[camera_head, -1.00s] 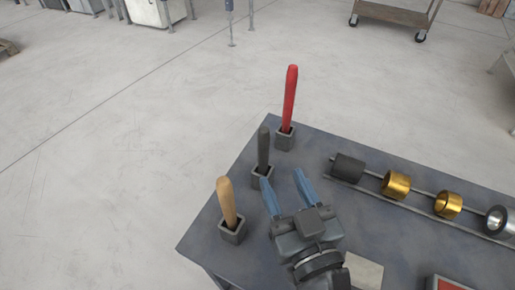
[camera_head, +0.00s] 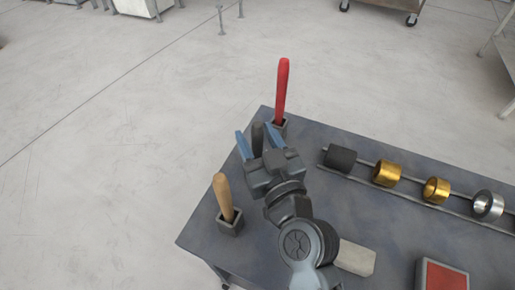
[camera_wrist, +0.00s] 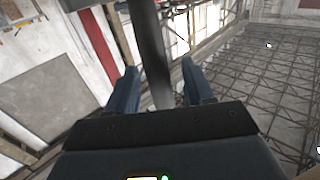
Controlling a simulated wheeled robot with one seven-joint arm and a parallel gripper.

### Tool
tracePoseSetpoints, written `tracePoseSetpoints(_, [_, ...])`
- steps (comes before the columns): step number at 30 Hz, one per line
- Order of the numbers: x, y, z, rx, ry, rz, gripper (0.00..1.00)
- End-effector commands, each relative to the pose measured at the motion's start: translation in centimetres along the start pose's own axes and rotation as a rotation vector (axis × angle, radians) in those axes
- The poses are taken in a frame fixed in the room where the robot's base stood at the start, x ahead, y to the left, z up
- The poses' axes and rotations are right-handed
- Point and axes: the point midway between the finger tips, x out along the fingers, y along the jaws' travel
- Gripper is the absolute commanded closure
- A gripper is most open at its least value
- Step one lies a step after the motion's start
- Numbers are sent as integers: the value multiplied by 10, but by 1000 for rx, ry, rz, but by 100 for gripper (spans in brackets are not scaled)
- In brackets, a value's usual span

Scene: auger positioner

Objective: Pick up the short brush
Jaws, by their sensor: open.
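Three upright handles stand in small square holders on the table: a tan one (camera_head: 223,196), a dark grey one (camera_head: 257,138) and a red one (camera_head: 282,92). The red looks longest; brush heads are hidden, and the frames do not label the short brush. My gripper (camera_head: 255,133) is open with its blue fingers on either side of the dark grey handle. In the wrist view, the dark handle (camera_wrist: 151,50) rises between the open fingers (camera_wrist: 160,78). I cannot tell whether either finger touches it. My gripper hides the grey handle's lower part and holder.
The grey table (camera_head: 345,205) carries a rail with a dark cylinder (camera_head: 340,159), gold rings (camera_head: 387,173) and a silver ring (camera_head: 487,205). A pale block (camera_head: 355,258) and a red-topped box (camera_head: 441,278) lie near the front. Floor beyond the table's left edge is clear.

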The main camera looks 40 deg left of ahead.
Motion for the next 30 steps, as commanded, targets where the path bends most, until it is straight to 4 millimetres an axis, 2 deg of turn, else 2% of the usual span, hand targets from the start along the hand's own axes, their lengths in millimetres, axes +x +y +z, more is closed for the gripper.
tracePoseSetpoints(2, [0,0,0,0,0,0,49])
tracePoseSetpoints(18, [0,0,0,0,0,0,100])
tracePoseSetpoints(26, [0,0,-2,0,1,0,100])
tracePoseSetpoints(30, [0,0,-18,-1,4,1,100])
